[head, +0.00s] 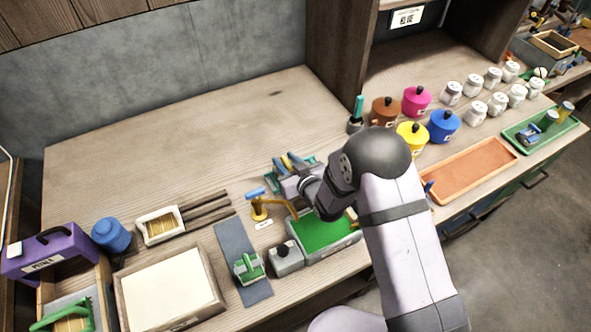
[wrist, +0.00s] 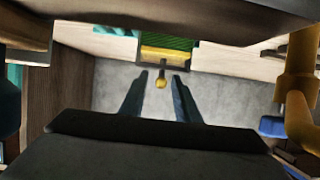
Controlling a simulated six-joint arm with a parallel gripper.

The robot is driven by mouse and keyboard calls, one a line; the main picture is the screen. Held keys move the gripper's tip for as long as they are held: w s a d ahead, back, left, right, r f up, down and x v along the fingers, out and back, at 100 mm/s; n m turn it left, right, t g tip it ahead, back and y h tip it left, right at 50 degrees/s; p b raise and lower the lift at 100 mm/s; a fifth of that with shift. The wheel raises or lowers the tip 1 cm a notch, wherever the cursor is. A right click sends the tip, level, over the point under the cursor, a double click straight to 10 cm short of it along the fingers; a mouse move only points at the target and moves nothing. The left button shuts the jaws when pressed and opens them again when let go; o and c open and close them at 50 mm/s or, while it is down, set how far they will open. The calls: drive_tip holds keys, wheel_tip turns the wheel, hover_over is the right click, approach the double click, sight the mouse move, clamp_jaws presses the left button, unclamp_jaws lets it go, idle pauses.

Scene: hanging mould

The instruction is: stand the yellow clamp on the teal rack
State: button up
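The yellow clamp (head: 288,163) shows as a small yellow piece near the bench middle in the head view. In the wrist view, a yellow bar with a round knob, seemingly the clamp (wrist: 164,54), lies just beyond the fingertips. My gripper (head: 287,160) has its two blue-dark fingers on either side of the yellow piece. In the wrist view my gripper (wrist: 161,76) is open, with gaps beside the knob. Teal-green parts beside the fingers, seemingly the teal rack (head: 273,178), are partly hidden by my gripper. I cannot tell whether the clamp touches the rack.
A yellow post with a blue handle (head: 258,203) stands close left of my gripper; it shows large at right in the wrist view (wrist: 299,75). A green-floored tray (head: 322,236) and grey box (head: 287,258) are in front. Coloured canisters (head: 416,102) stand right. The back-left bench is clear.

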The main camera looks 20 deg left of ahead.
drive_tip(key=b+v, duration=0.2)
drive_tip(key=v, duration=1)
drive_tip(key=shift+b, duration=0.3)
